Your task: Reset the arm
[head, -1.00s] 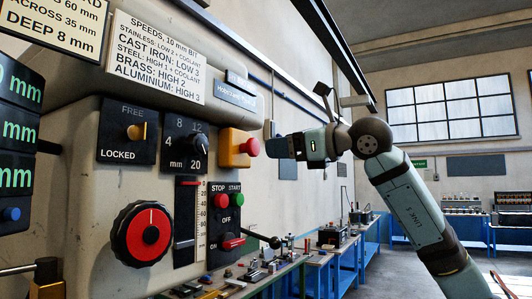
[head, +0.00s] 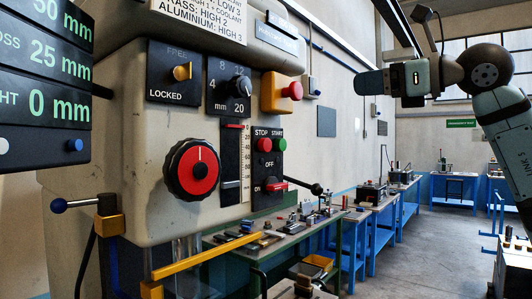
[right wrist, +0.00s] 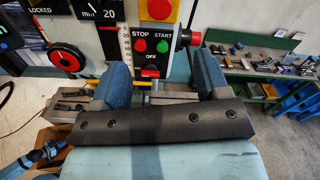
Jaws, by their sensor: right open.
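My right arm comes in from the right in the head view, with its gripper (head: 372,82) raised in front of the machine, right of the red stop button (head: 293,90) and apart from it. In the right wrist view the two blue fingers (right wrist: 137,80) stand wide apart with nothing held between them. The drilling machine's panel (head: 130,130) carries a red dial (head: 192,168), a free/locked switch (head: 181,73), a mm knob (head: 238,86) and red and green stop/start buttons (head: 272,145). My left gripper is not in view.
A yellow bar (head: 205,256) and a lever with a dark blue ball (head: 59,205) stick out at the machine's lower left. Benches with small tools (head: 330,212) run along the wall.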

